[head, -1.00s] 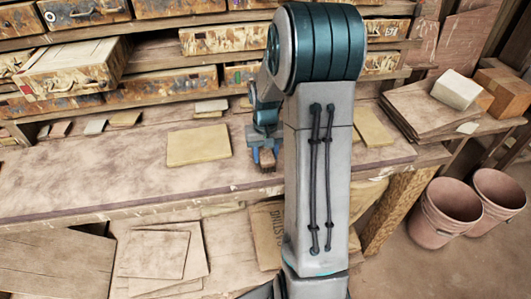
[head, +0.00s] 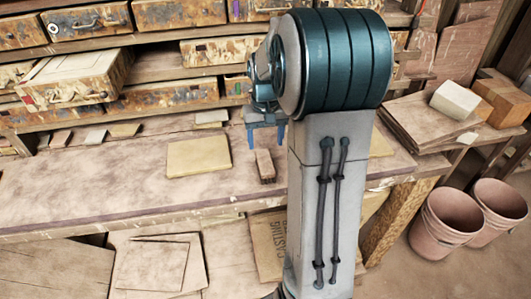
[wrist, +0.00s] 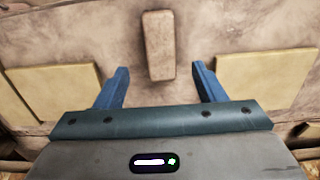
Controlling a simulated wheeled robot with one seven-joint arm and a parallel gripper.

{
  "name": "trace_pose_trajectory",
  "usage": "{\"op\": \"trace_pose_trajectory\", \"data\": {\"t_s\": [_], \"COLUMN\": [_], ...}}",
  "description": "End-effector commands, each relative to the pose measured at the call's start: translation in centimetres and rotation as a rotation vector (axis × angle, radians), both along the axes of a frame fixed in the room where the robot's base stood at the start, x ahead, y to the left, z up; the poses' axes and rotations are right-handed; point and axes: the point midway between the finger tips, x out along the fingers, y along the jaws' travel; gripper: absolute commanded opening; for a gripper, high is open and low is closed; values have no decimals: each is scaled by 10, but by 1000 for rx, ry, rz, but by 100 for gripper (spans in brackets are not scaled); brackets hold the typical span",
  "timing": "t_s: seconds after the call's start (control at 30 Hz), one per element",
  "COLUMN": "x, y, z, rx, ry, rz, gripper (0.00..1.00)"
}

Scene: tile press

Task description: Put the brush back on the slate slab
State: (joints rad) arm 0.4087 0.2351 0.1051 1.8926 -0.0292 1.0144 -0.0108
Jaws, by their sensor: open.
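The brush (head: 264,163), a small brown block with a dark bristled end, lies on the bench top near its front edge. It also shows in the wrist view (wrist: 158,45), lying on a bare patch between two flat slabs. My gripper (head: 266,136) is open and empty, above the bench and apart from the brush. In the wrist view both blue fingers (wrist: 160,86) are spread, with the brush beyond their tips. A tan slab (head: 198,157) lies left of the brush. A second tan slab (head: 381,144) is partly hidden behind my arm. I cannot tell which slab is slate.
Weathered drawers (head: 160,95) and shelves line the back of the bench. Stacked boards (head: 415,120) and a pale block (head: 455,101) stand at right. Two pinkish buckets (head: 447,222) are on the floor.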

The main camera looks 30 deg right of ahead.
Motion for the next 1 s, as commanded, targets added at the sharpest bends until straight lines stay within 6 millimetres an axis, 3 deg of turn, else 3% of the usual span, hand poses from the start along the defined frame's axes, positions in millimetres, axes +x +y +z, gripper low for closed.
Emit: {"op": "trace_pose_trajectory", "data": {"t_s": [0.2,0.37,0.7,0.9,1.0], "x": [-1,-19,-114,-165,-180], "y": [3,26,103,129,135], "z": [21,36,57,49,44], "rx": [-1,-16,-49,-44,-39], "ry": [-4,-30,-158,-224,-245], "rz": [4,39,177,245,266], "gripper": [63,63,63,63,63]}}
